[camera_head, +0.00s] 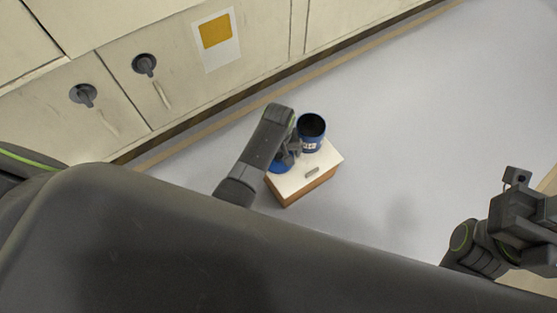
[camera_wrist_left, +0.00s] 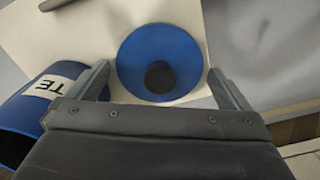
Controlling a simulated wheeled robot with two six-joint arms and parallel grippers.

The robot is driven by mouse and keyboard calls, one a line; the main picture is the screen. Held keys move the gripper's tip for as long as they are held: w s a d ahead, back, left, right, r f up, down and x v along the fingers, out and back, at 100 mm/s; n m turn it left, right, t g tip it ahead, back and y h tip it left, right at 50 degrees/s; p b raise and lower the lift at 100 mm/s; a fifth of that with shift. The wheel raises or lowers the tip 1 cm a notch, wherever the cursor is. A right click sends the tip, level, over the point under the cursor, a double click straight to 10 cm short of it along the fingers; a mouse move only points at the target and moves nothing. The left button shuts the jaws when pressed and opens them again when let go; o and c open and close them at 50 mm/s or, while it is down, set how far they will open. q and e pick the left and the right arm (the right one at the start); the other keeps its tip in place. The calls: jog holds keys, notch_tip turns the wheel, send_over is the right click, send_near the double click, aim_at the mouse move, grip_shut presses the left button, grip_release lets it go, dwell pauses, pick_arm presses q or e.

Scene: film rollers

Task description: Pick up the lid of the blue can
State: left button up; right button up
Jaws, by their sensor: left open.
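The blue can (camera_head: 311,132) stands open-topped on a small white-topped box (camera_head: 320,165); its dark inside shows. In the left wrist view the can (camera_wrist_left: 28,108) is at the left edge, with a white label. The round blue lid (camera_wrist_left: 160,50), with a dark round middle, lies on the white top; in the head view the lid (camera_head: 280,167) is partly hidden by my gripper. My left gripper (camera_head: 290,150) is over the lid beside the can. In the wrist view its open fingers (camera_wrist_left: 160,82) are on either side of the lid's near part. My right gripper (camera_head: 518,180) is at the far right, away from the box.
Cream cabinets (camera_head: 180,80) with dark round handles run along the upper left. The grey floor (camera_head: 420,110) right of the box is clear.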

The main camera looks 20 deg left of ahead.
pick_arm(q)
jog(key=shift+f, duration=0.15)
jog(key=c, duration=0.8)
jog(key=shift+o, duration=0.2)
